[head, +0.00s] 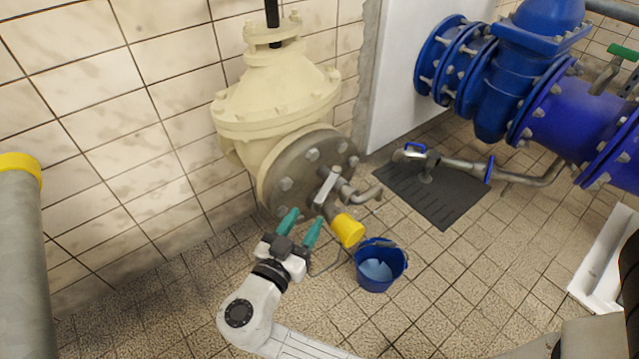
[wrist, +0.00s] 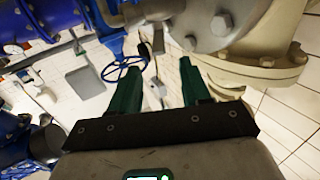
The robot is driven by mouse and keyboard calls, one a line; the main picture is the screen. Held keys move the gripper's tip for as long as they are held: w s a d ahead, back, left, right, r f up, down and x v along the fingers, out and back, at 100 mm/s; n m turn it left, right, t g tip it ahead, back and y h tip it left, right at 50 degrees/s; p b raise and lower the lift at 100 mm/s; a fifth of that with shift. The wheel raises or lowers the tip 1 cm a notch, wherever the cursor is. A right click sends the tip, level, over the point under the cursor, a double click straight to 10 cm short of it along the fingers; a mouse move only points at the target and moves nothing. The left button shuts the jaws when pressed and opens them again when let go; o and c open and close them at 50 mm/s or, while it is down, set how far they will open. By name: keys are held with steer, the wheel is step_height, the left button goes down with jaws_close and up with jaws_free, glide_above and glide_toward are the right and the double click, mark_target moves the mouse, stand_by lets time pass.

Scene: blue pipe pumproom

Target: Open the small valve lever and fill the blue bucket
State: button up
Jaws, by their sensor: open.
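The small valve lever (head: 327,187) is a grey metal bar on a short pipe fitting at the face of the cream valve's round flange. A bent metal spout (head: 366,194) runs from it to the right. The blue bucket (head: 381,277) stands upright on the floor, below and right of the spout. A pale blue patch shows inside it; I cannot tell if it is water. My gripper (head: 300,227) has teal fingers, is open and empty, and sits just below and left of the lever, apart from it. In the wrist view the open fingers (wrist: 160,82) point toward the metal fittings.
The cream valve (head: 278,95) stands behind. A dark floor mat (head: 435,192) and blue pipework (head: 500,75) are at the right.

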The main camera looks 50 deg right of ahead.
steer(key=b, duration=0.2)
glide_toward(334, 174)
steer(key=d, duration=0.4)
steer(key=shift+w+d+f, duration=0.1)
steer(key=shift+w+d, duration=0.25)
steer(key=shift+w, duration=0.05)
steer(key=shift+c, duration=0.3)
jaws_close()
